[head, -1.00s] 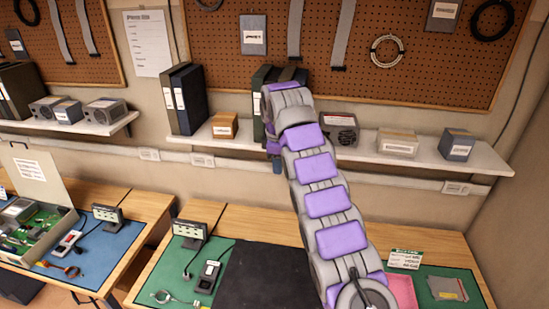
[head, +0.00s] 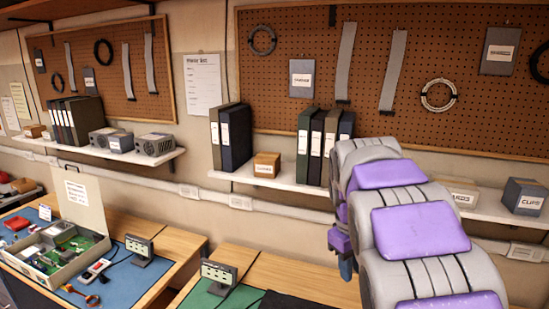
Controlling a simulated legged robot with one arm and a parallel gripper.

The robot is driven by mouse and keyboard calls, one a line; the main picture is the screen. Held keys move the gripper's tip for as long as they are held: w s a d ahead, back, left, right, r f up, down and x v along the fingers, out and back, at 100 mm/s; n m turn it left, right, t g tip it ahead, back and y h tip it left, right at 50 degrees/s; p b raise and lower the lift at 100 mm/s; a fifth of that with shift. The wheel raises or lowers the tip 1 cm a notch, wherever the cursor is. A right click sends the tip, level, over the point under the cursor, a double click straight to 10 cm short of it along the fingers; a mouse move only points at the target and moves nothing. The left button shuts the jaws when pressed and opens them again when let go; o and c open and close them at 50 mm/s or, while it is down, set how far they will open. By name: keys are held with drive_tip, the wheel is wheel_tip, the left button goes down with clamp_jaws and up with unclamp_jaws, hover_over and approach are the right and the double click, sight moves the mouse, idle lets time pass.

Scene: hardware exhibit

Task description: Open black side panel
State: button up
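A flat black surface (head: 287,302), perhaps the top of the black case with the side panel, shows only as a sliver at the bottom edge. The rest of it is out of frame, and I cannot make out a side panel. My arm, grey with purple pads, fills the lower right. My gripper (head: 345,265) shows only as a small purple and blue part behind the arm, above the workbench. Its fingers are too hidden to tell open from shut.
To the left, an open case with circuit boards (head: 60,250) lies on a blue mat (head: 135,275). A wall shelf (head: 275,183) holds binders and boxes.

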drive_tip(key=s+f+m+b, duration=0.3)
drive_tip(key=s+f+b, duration=0.2)
drive_tip(key=s, duration=1)
wheel_tip(320, 180, down, 3)
drive_tip(key=shift+s+a+f+g+y, duration=0.15)
drive_tip(key=shift+s+a+g+y, duration=0.15)
drive_tip(key=shift+s+a+g, duration=0.15)
drive_tip(key=shift+o, duration=0.3)
drive_tip(key=s+a+f+m+b, duration=0.1)
drive_tip(key=s+f+b, duration=0.1)
drive_tip(key=s+f, duration=0.4)
drive_tip(key=s+a+f+m+b, duration=0.1)
drive_tip(key=s+f+b, duration=0.2)
drive_tip(key=s+f, duration=0.3)
drive_tip(key=s, duration=0.5)
drive_tip(key=shift+s+f+m+g+y, duration=0.2)
drive_tip(key=shift+m+g+y, duration=0.15)
drive_tip(key=shift+m+y, duration=0.05)
drive_tip(key=shift+o, duration=0.4)
drive_tip(key=shift+s+a+f, duration=0.1)
drive_tip(key=shift+s+a, duration=0.05)
